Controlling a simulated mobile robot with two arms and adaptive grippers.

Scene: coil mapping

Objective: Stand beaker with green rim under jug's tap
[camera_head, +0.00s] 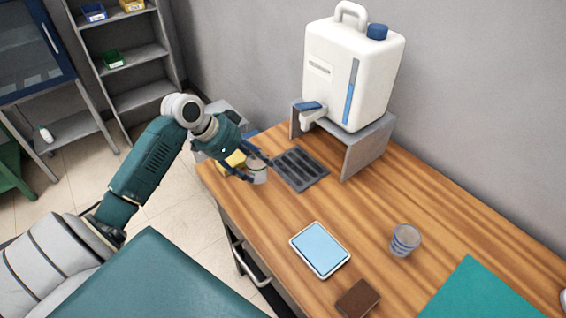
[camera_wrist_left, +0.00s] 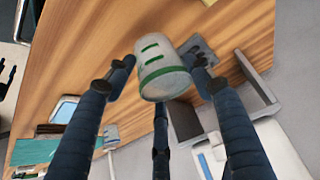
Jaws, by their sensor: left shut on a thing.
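My left gripper (camera_head: 258,167) is shut on the beaker (camera_head: 257,174), at the far left end of the wooden table, just left of the dark drip grate (camera_head: 300,168). In the left wrist view the beaker (camera_wrist_left: 163,67) is pale with green marks and a green rim, held between the dark fingers (camera_wrist_left: 160,85). Its height above the table is hard to tell. The white jug (camera_head: 352,75) with a blue cap stands on a grey stand (camera_head: 362,152). Its tap (camera_head: 312,116) with a blue lever overhangs the grate. My right gripper is out of view.
A second cup with blue bands (camera_head: 405,240) stands at the right. A tablet (camera_head: 320,249), a brown notebook (camera_head: 357,298) and a teal mat (camera_head: 485,292) lie nearer. A yellow item (camera_head: 234,160) shows behind the gripper. The table between grate and tablet is clear.

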